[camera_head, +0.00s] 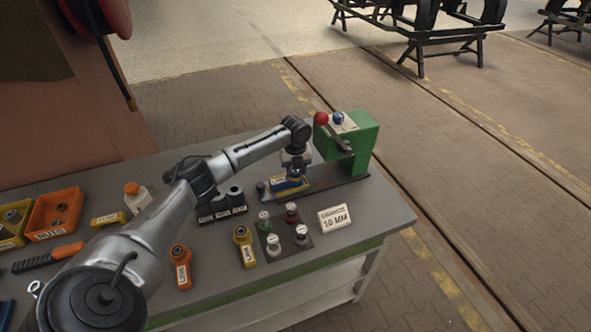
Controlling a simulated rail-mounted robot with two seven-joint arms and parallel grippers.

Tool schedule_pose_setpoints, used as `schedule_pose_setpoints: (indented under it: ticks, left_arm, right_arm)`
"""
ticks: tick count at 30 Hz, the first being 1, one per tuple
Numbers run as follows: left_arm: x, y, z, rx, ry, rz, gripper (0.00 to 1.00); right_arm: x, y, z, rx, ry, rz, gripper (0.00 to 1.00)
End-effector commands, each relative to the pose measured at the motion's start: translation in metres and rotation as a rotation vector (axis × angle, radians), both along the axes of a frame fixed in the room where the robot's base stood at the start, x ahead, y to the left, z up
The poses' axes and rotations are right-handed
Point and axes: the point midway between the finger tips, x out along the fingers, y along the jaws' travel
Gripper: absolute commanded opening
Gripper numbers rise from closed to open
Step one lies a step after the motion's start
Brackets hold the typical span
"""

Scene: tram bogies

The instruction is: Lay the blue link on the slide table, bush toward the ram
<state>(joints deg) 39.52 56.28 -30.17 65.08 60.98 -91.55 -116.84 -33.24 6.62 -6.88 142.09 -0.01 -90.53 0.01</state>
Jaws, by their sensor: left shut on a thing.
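My left gripper (294,172) points down over the left end of the green press (364,145) and is shut on the blue link (290,184). The blue link is low over the slide table (268,194), whose pale yellowish edge shows below it. The gripper and wrist partly cover the link. I cannot tell whether it touches the table or which way its bush points. The ram is not clear behind the lever. My right gripper is not in view.
The press lever has a red knob (321,118). An orange link (181,268) and a yellow link (244,246) lie nearer. A dark tray (285,238) holds several small knobbed pieces beside a "10 MM" card (334,218). The bench's right front is clear.

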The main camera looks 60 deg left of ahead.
Motion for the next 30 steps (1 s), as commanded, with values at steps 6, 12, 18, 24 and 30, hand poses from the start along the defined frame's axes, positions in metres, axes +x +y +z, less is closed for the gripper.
schedule_pose_setpoints:
  ticks: [6, 12, 18, 24, 30]
  left_arm:
    - [0.0, 0.0, -0.002, 0.0, 0.0, 0.0, 0.42]
    - [0.0, 0.0, -0.002, 0.0, 0.0, 0.0, 0.61]
    - [0.0, 0.0, -0.002, 0.0, 0.0, 0.0, 0.67]
    - [0.0, 0.0, 0.005, 0.001, -0.001, 0.0, 0.67]
    - [0.0, 0.001, 0.036, 0.002, -0.004, 0.0, 0.67]
  right_arm:
    - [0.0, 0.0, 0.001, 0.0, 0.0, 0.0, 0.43]
    - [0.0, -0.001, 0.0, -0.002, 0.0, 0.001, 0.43]
    - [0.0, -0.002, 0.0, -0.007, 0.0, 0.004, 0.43]
    - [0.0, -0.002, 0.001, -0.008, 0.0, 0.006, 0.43]
    - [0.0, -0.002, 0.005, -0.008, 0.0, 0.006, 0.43]
